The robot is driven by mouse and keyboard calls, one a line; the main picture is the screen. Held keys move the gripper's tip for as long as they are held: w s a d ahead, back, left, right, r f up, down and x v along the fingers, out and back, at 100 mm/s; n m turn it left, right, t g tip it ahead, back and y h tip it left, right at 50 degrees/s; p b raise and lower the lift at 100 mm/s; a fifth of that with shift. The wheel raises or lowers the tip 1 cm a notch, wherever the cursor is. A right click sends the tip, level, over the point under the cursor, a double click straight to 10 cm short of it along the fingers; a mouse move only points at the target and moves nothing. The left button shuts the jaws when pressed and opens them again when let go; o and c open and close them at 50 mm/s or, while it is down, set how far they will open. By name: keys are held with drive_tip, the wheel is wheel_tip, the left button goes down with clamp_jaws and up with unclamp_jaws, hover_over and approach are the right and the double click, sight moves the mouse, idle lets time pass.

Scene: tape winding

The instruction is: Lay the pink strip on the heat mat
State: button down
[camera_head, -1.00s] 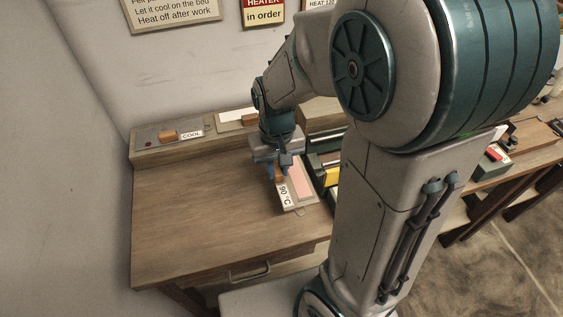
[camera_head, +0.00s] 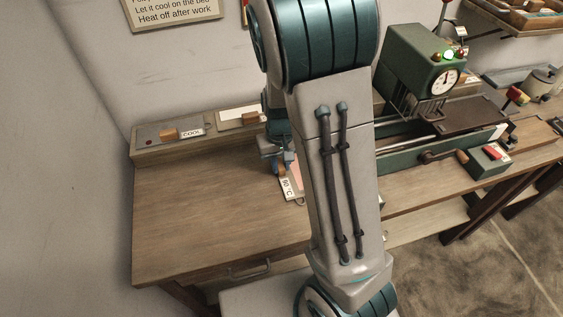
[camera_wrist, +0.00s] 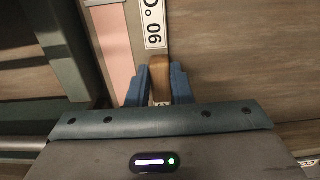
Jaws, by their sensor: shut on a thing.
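My gripper (camera_wrist: 160,88) is low over the wooden table. Its blue fingers are shut on a small wooden block (camera_wrist: 160,72), just beside a white "90 °C" label (camera_wrist: 153,24). In the head view my gripper (camera_head: 281,166) is partly hidden by my arm. A flat pink strip-shaped surface (camera_wrist: 113,45) lies to the left of the label in the wrist view, on a pale plate. A sliver of the pink surface also shows in the head view (camera_head: 294,172). I cannot tell whether it is the loose strip or the heat mat's top.
A raised ledge at the back of the table (camera_head: 214,215) carries a "COOL" label (camera_head: 192,132) and wooden blocks. A green machine with a dial (camera_head: 425,65) stands to the right, behind my arm. The table's left part is bare.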

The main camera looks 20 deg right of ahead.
sight(280, 165)
drive_tip(key=shift+f, duration=0.15)
drive_tip(key=c, duration=1.3)
unclamp_jaws()
wheel_tip(280, 165, up, 12)
drive_tip(key=s+r+t, duration=0.1)
drive_tip(key=s+r, duration=0.1)
drive_tip(key=s, duration=0.5)
drive_tip(key=s+r+t, duration=0.2)
drive_tip(key=s+r, duration=0.1)
drive_tip(key=s, duration=0.4)
drive_tip(key=shift+r+p, duration=0.25)
drive_tip(key=shift+p, duration=0.05)
drive_tip(key=shift+c, duration=0.5)
